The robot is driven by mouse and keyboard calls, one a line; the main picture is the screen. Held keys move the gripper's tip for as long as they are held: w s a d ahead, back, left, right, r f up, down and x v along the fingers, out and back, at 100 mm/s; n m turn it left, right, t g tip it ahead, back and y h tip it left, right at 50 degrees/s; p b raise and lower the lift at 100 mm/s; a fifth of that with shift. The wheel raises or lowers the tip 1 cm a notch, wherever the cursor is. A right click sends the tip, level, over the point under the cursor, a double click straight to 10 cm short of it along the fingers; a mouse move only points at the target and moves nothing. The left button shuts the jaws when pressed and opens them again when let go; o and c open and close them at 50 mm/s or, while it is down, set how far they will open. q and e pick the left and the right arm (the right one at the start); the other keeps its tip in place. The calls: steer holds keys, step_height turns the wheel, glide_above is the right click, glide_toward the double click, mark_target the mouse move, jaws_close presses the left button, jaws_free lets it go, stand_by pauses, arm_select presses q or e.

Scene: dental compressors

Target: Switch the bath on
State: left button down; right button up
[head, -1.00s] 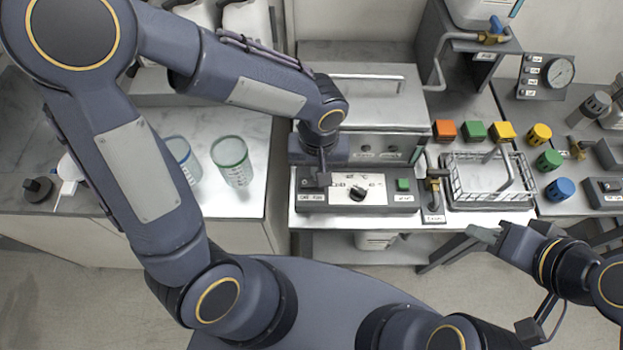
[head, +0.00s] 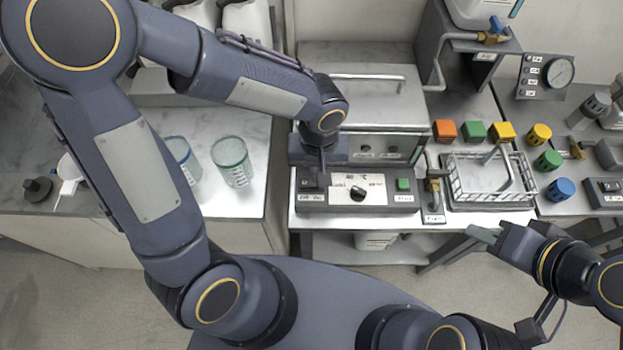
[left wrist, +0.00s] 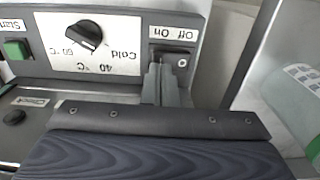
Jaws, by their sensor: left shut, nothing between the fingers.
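The bath (head: 380,105) is a grey metal box with a lid and handle. Its front panel (head: 405,197) has a black dial (head: 357,193), a green Start button (head: 403,184) and, at the left end, a rocker switch labelled Off and On. In the left wrist view the switch (left wrist: 181,62) shows inverted, beside the fingertips. My left gripper (left wrist: 160,82) is shut and empty, its tips at the switch; I cannot tell whether they touch it. In the head view the left gripper (head: 322,168) partly hides the switch. My right gripper (head: 484,235) hangs before the bench, right of the bath.
A wire basket (head: 490,180) stands right of the bath. Coloured blocks (head: 474,131) and round knobs (head: 548,160) lie around it. Two beakers (head: 231,160) stand on the left counter. A brass valve (head: 434,186) is close to the panel's right end.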

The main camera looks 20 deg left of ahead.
arm_select(q)
steer(key=shift+f+b, duration=0.95)
steer(key=shift+f, duration=0.05)
stand_by(0.8)
steer(key=shift+r, duration=0.1)
steer(key=shift+r+p, duration=2.65)
steer(key=shift+r, duration=0.9)
steer(key=shift+f, duration=0.1)
steer(key=s+a+r+m+t+h, duration=0.1)
steer(key=s+a+r+t+h, duration=0.2)
steer(key=s+a+r, duration=0.6)
steer(key=s+a+t, duration=0.1)
steer(key=a+t, duration=0.1)
steer(key=shift+s+r+m+t+h, duration=0.2)
steer(key=shift+r+m+t+h, duration=0.1)
steer(key=shift+r+h, duration=0.1)
